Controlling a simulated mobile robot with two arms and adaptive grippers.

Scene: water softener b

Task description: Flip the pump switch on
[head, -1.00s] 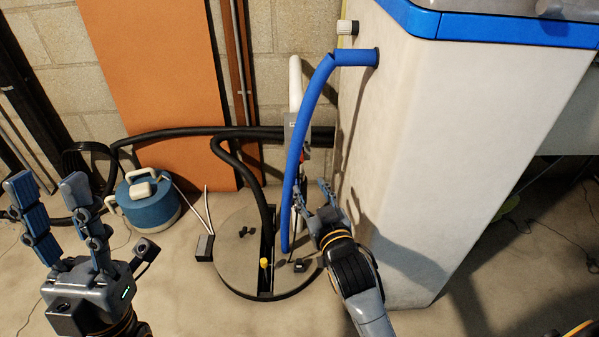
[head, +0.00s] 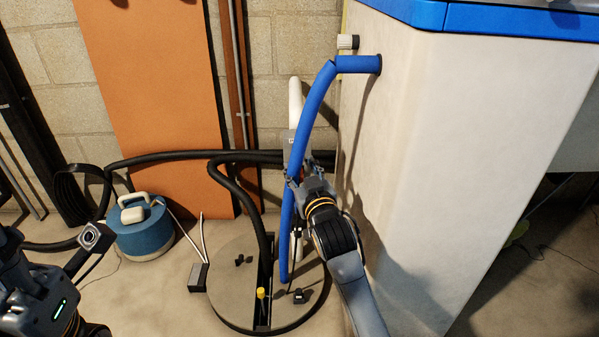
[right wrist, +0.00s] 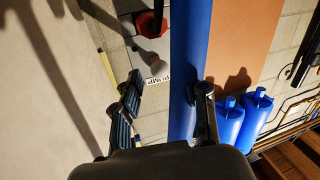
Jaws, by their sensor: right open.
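In the right wrist view a small white label reading PUMP (right wrist: 157,80) appears upside down on a pale plate. Beside it are a rounded grey knob (right wrist: 150,57) and a red part (right wrist: 150,24), seemingly the pump switch; its position cannot be told. In the head view the switch area is mostly hidden behind the blue hose and my right gripper (head: 306,175). My right gripper is open, its fingers (right wrist: 172,88) spread below the label, with the hose (right wrist: 190,60) showing close to the right finger. My left gripper (head: 35,290) is cut off at the left edge, fingers not clear.
The blue hose (head: 297,150) runs from the white cabinet (head: 440,140) to a round floor cover (head: 233,285). A black hose (head: 235,178) crosses behind. A blue canister (head: 143,230) stands left, before an orange panel (head: 150,80).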

